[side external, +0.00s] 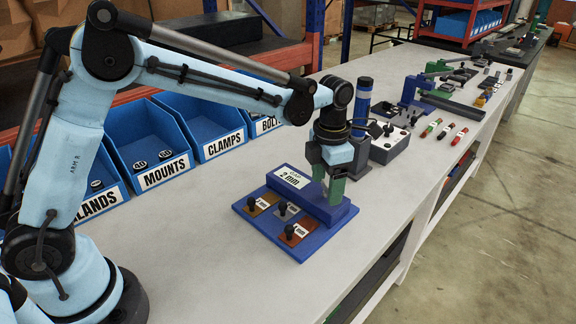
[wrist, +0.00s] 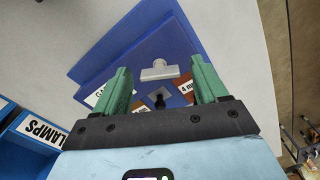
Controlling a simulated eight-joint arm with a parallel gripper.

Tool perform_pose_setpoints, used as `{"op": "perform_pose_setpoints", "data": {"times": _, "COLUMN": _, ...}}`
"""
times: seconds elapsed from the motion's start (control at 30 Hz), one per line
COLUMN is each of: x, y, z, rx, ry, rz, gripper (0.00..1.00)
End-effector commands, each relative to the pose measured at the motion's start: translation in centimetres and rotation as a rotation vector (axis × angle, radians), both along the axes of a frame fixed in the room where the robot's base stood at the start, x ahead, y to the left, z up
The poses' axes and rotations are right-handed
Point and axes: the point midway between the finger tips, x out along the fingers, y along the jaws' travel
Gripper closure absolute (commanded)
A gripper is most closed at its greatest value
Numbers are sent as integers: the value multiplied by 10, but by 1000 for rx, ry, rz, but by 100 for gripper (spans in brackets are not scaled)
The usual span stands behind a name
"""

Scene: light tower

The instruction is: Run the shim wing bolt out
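The grey wing bolt (wrist: 154,74) shows in the wrist view as a short T-shaped handle against the blue fixture (wrist: 160,40). My gripper (wrist: 160,66) is open, with one green finger on each side of the wing bolt and a visible gap to each. How deep the bolt sits between the fingertips is hard to tell. In the side view my gripper (side external: 329,183) points down at the blue block (side external: 312,206) with the "GAP 2 mm" label (side external: 293,177). The wing bolt is not distinguishable there. Several shims with black knobs lie on the blue board, including the brown shim (side external: 297,238).
Blue bins (side external: 150,158) marked MOUNTS and CLAMPS stand behind the fixture. A grey box with buttons (side external: 388,146) and a blue cylinder (side external: 362,105) stand just beyond my gripper. The bench top (side external: 200,270) in front and to the left is clear.

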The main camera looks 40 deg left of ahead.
Motion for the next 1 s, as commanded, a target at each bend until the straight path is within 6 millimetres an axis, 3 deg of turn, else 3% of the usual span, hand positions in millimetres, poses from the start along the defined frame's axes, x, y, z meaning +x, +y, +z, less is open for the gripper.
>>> {"op": "perform_pose_setpoints", "data": {"times": 0.37, "x": 0, "y": 0, "z": 12, "rx": 0, "ry": 0, "rz": 0, "gripper": 28}}
{"op": "perform_pose_setpoints", "data": {"times": 0.8, "x": 0, "y": 0, "z": 89, "rx": 0, "ry": 0, "rz": 0, "gripper": 28}}
{"op": "perform_pose_setpoints", "data": {"times": 1.0, "x": 0, "y": 0, "z": 112, "rx": 0, "ry": 0, "rz": 0, "gripper": 28}}
